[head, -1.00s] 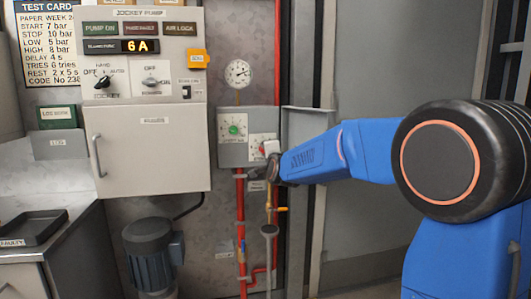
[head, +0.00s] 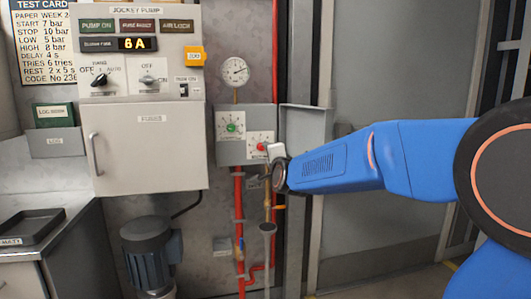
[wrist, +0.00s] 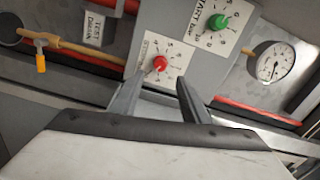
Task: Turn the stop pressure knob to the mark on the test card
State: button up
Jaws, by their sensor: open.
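The red knob (head: 262,147), on a white dial plate, sits at the lower right of the grey control box (head: 228,157). It also shows in the wrist view (wrist: 160,63), with a dial of numbers around it too small to read surely. The green knob (wrist: 218,22) beside it has a plate reading START. My gripper (wrist: 160,80) is open and empty, its two fingers pointing at the red knob, which appears between and just beyond the tips, apart from them. The test card (head: 45,42) at upper left reads STOP 10 bar.
A round pressure gauge (head: 235,72) is above the box. Red pipes (head: 239,220) run below it, with a yellow-handled valve (wrist: 40,62) nearby. A grey panel (head: 306,125) stands close on the right. The large cabinet (head: 150,150) is left.

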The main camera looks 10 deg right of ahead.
jog(key=s, duration=0.9)
jog(key=shift+s, duration=0.3)
jog(key=s+d+f+n+g, duration=0.2)
jog(key=s+f+n+g, duration=0.2)
jog(key=s+f, duration=0.4)
jog(key=s+d+f+n+g, duration=0.2)
jog(key=s+f+n+g, duration=0.2)
jog(key=s, duration=1.4)
jog(key=s+d+f+n+g, duration=0.2)
jog(key=s+f+n+g, duration=0.3)
jog(key=s+f+n, duration=0.3)
jog(key=s+f, duration=0.4)
jog(key=s, duration=0.1)
jog(key=shift+s+d+f, duration=0.15)
jog(key=shift+d+f, duration=0.05)
jog(key=shift+d, duration=0.05)
